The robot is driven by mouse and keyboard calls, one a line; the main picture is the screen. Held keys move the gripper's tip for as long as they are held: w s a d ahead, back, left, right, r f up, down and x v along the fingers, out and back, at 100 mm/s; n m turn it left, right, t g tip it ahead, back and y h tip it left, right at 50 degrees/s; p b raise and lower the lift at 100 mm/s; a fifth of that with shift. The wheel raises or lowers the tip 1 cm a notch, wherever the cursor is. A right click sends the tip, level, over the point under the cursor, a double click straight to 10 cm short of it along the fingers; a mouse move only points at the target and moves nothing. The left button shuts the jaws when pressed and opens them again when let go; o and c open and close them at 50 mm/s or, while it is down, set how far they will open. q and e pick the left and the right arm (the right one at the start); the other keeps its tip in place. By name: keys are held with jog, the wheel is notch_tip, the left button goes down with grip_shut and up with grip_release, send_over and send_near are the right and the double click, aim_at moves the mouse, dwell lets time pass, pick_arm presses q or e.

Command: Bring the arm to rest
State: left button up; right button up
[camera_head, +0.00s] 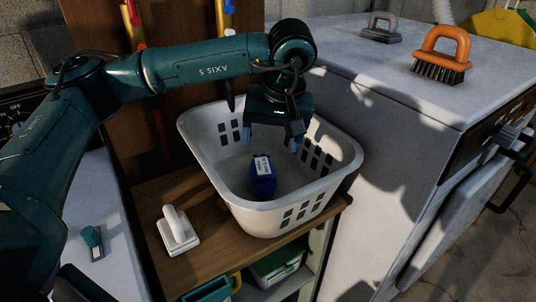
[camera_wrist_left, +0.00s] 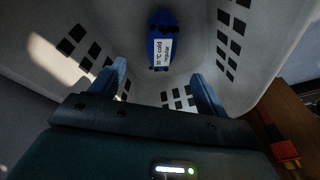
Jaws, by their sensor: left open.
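My left arm comes in from the left in the head view and reaches over a white laundry basket (camera_head: 213,168). My left gripper (camera_head: 271,142) points down into the basket, fingers apart and empty. A dark blue item with a white label (camera_head: 263,176) lies on the basket floor, below and apart from the fingers. In the left wrist view the blue item (camera_wrist_left: 161,40) shows beyond the two blue fingertips (camera_wrist_left: 160,82), with basket walls around it. My right gripper is not in view.
The basket stands on a wooden shelf (camera_head: 150,190) with a white-handled tool (camera_head: 177,230). To the right, a large white appliance (camera_head: 400,90) carries an orange brush (camera_head: 441,55) and a grey-handled tool (camera_head: 381,28). A green-and-grey brush (camera_head: 92,241) lies on the left white surface.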

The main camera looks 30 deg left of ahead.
pick_arm(q)
jog(key=shift+s+d+r, duration=0.15)
jog(key=shift+r, duration=0.55)
